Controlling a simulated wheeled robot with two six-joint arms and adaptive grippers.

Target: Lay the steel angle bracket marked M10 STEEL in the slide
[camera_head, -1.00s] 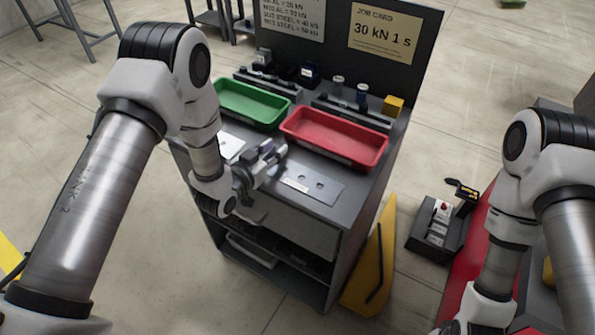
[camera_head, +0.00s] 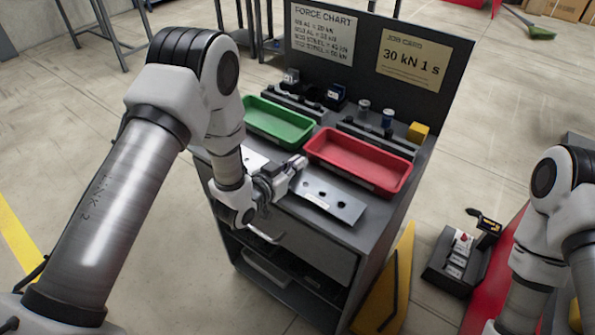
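A flat grey metal piece with dark holes and a small pale label (camera_head: 336,204) lies on the bench top in front of the red tray. The label is too small to read, so I cannot tell whether it is the M10 STEEL bracket. My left gripper (camera_head: 290,172) is at the left end of this piece, low over the bench. Its fingers are small and seen from behind, so I cannot tell whether they are open or hold something. My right gripper is below the picture's edge. I cannot make out the slide for certain.
A red tray (camera_head: 403,181) and a green tray (camera_head: 311,132) stand at the back of the bench (camera_head: 354,236). Behind them are racks with small parts and a yellow block (camera_head: 417,132). A pale plate (camera_head: 252,160) lies left of my gripper. A control box (camera_head: 458,259) stands on the right.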

